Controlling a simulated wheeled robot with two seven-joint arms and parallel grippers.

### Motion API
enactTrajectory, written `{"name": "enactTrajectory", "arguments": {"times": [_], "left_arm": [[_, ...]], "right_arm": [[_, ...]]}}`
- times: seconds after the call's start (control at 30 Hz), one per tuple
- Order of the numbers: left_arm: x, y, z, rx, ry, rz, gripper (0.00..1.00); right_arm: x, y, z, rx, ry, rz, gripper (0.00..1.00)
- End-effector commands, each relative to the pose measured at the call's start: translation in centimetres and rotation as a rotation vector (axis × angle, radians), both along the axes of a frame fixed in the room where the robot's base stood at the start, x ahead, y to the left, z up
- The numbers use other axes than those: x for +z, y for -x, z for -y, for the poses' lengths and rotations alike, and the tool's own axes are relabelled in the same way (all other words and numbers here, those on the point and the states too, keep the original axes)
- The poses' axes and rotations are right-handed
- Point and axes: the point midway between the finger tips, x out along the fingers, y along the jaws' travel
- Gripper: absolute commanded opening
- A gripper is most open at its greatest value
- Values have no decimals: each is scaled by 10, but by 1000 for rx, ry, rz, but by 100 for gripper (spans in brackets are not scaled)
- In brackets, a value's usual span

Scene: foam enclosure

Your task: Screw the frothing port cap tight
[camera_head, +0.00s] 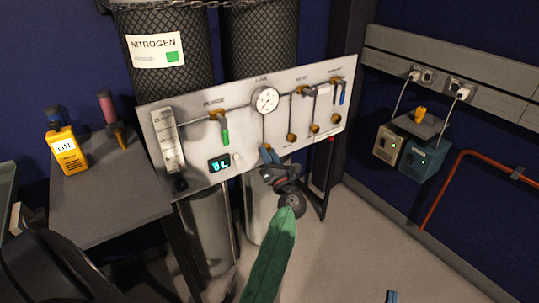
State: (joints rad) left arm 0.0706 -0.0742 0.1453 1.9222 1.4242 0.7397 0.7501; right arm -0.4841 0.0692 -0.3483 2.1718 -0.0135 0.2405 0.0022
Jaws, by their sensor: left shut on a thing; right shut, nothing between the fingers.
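The metal valve panel (240,140) stands in front of two dark, mesh-wrapped cylinders. Several brass fittings (314,129) sit along the panel's lower right. Only the blue tip of my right gripper (391,297) shows at the bottom edge, shut and away from the panel.
A grey table (100,190) at the left bears a yellow handheld meter (66,150) and a pink-topped item (106,107). A green-handled valve (224,130) and a lit display (219,163) are on the panel. A red pipe (440,188) runs at the right. Floor at right is clear.

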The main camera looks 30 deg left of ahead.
Motion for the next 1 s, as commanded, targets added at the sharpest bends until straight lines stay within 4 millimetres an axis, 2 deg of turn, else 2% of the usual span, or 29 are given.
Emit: {"name": "enactTrajectory", "arguments": {"times": [0.3,0.33,0.43,0.77,1.0], "left_arm": [[1,-1,1,-3,-1,1,4],[1,-1,1,-3,-1,1,30],[1,-1,1,-3,0,0,48],[-1,1,2,-1,-1,0,48],[-11,17,26,-2,1,-2,48]], "right_arm": [[-1,0,0,0,1,-2,0],[-1,0,0,0,1,-2,0],[-1,0,0,-1,1,-3,0],[-1,0,0,0,1,-2,0],[5,1,1,-2,-3,19,0]]}}
